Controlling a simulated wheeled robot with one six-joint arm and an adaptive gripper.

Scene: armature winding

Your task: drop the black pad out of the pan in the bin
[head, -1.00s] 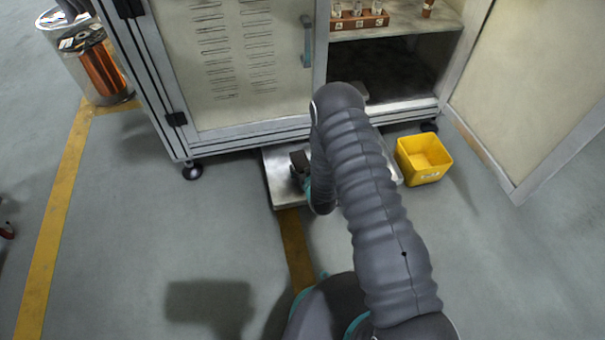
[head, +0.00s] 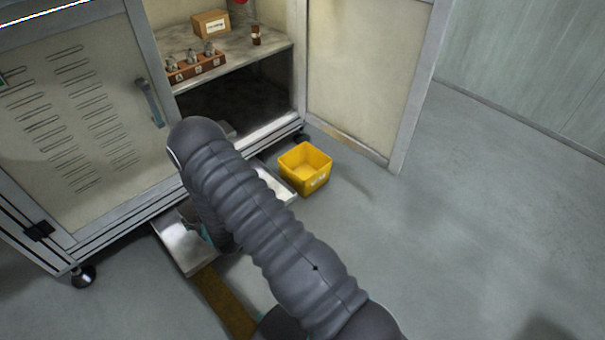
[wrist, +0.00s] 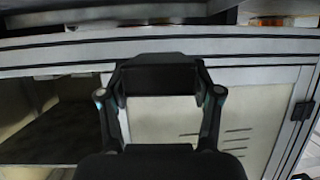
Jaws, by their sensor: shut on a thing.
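My gripper (wrist: 160,82) is shut on a dark flat thing, which I take to be the black pad (wrist: 160,76); it spans between the two fingers in the wrist view. In the head view my arm hides most of my gripper, and only a dark bit shows by the pan. The pan (head: 178,246) is a shallow pale metal tray on the floor at the cabinet's foot, partly covered by my arm. The bin (head: 318,183) is a yellow open box on the floor right of the pan, and its visible inside looks empty.
The cabinet (head: 75,130) stands behind the pan, with an open door (head: 365,75) at right behind the bin. A small rack of parts (head: 197,66) and a cardboard box (head: 211,24) sit on its shelf. The floor right of the bin is clear.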

